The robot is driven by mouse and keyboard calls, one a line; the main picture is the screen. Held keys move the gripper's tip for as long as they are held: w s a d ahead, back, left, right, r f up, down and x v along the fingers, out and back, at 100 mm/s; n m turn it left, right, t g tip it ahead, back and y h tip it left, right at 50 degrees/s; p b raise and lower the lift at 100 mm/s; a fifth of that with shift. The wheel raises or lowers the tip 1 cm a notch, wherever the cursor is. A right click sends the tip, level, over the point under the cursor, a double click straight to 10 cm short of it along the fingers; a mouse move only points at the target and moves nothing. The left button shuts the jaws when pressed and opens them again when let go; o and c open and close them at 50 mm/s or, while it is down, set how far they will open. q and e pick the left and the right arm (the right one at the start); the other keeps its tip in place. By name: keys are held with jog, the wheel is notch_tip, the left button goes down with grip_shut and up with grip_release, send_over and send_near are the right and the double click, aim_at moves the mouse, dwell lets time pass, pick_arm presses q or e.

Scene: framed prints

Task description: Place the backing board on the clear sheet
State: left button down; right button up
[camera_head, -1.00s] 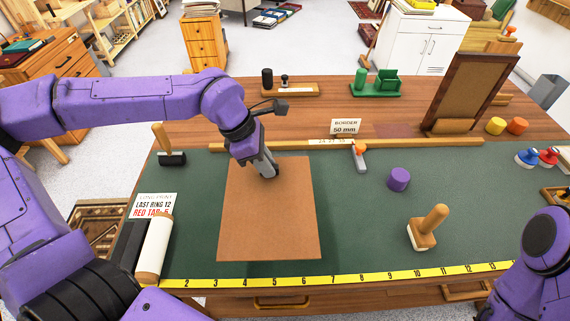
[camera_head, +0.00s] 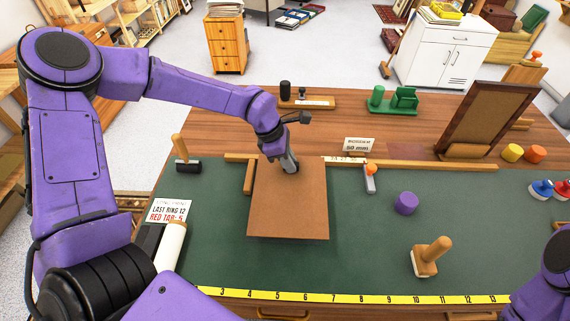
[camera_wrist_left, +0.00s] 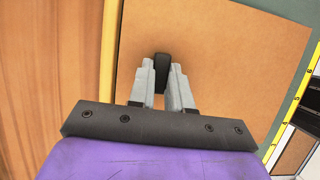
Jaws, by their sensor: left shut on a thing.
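The backing board (camera_head: 288,210) is a brown, nearly square panel above the green mat, its far part overlapping the wooden rail. It also fills much of the left wrist view (camera_wrist_left: 225,55). My left gripper (camera_head: 291,167) is at the board's far half, and its fingers (camera_wrist_left: 163,80) are shut on a black piece at the board's face. The board looks lifted, with a dark shadow along its near edge. I cannot make out the clear sheet. My right gripper is out of view; only part of my right arm shows at the right edge.
A wooden rail (camera_head: 430,165) runs along the mat's back. A dark frame (camera_head: 487,120) leans at the back right. A purple cylinder (camera_head: 406,203), a wooden-handled block (camera_head: 431,257) and an orange-topped tool (camera_head: 370,178) stand right of the board. A yellow ruler (camera_head: 350,298) lines the front.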

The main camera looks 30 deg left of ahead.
pick_arm(q)
jog(key=shift+a+f, duration=0.25)
jog(key=shift+f, duration=0.1)
jog(key=f, duration=0.3)
jog(key=a+f, duration=0.1)
jog(key=shift+w+f+p, duration=0.2)
jog(key=shift+w+p, duration=0.1)
jog(key=shift+p, duration=0.1)
jog(key=shift+r, duration=0.1)
jog(key=shift+s, duration=0.1)
jog(key=c, duration=1.1)
grip_release()
jog(key=shift+f, duration=0.2)
jog(key=shift+o, duration=0.2)
jog(key=shift+r, duration=0.15)
